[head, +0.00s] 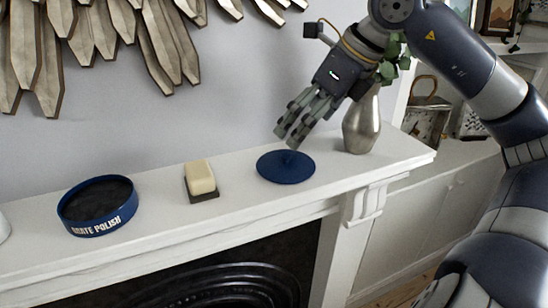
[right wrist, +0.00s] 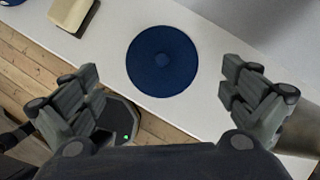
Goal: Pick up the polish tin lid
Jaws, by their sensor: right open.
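The open blue polish tin (head: 97,207), with white lettering and dark contents, stands at the left of the mantelpiece. My left gripper is not in view.
A cream block on a dark brush (head: 201,180) stands between the tin and the lid. A silver vase (head: 362,125) with green leaves stands close to the right of my gripper. The white mantelpiece (head: 150,225) is narrow, with a black fireplace (head: 240,275) below.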

